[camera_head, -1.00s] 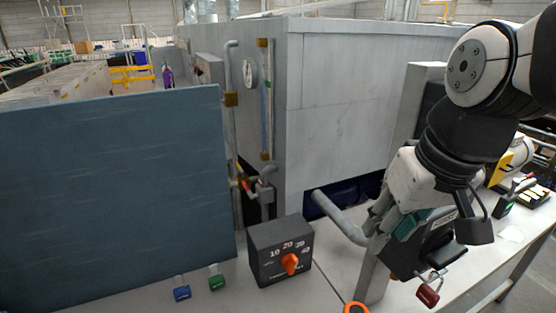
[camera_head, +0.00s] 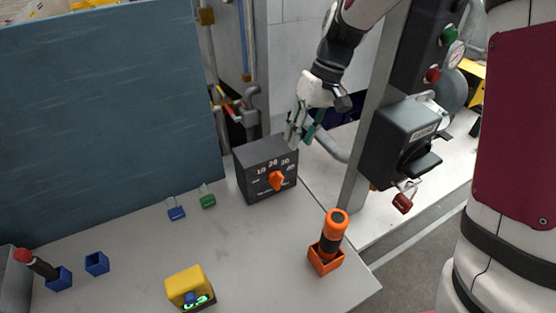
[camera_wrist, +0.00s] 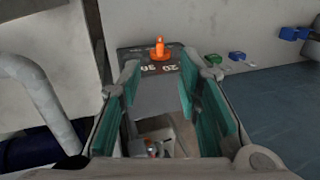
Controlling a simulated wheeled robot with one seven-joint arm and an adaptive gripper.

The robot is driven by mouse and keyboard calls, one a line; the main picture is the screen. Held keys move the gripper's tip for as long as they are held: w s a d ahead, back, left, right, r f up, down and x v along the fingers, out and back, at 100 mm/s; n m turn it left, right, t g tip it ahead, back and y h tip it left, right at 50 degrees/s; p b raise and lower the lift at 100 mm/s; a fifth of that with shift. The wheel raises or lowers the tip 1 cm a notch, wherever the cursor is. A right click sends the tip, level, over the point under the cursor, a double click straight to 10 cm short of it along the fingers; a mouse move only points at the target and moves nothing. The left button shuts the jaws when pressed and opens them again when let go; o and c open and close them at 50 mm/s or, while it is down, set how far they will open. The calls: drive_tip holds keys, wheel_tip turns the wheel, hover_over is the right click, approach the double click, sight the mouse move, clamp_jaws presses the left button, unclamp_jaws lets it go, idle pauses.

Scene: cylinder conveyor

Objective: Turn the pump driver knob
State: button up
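The pump driver knob (camera_head: 276,181) is orange and sits on the front of a dark grey box (camera_head: 254,190) with a numbered dial, on the grey table. In the wrist view the knob (camera_wrist: 159,48) shows at the top middle, beyond the fingertips. My gripper (camera_head: 297,142) is just behind and right of the box's upper right edge, pointing down. In the wrist view its two green-padded fingers (camera_wrist: 158,85) are spread apart with nothing held between them. The knob is not between the fingers. Whether a finger touches the box cannot be told.
Green (camera_head: 208,200) and blue (camera_head: 176,213) padlocks lie left of the box. A grey post (camera_head: 362,150) and pipe (camera_head: 330,147) stand close to my gripper.

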sight(283, 177)
drive_tip(key=x, duration=0.5)
drive_tip(key=p+x, duration=0.1)
drive_tip(key=x, duration=0.9)
drive_tip(key=shift+w+a+p, duration=0.15)
drive_tip(key=shift+w+p, duration=0.1)
drive_tip(key=shift+p, duration=0.15)
clamp_jaws()
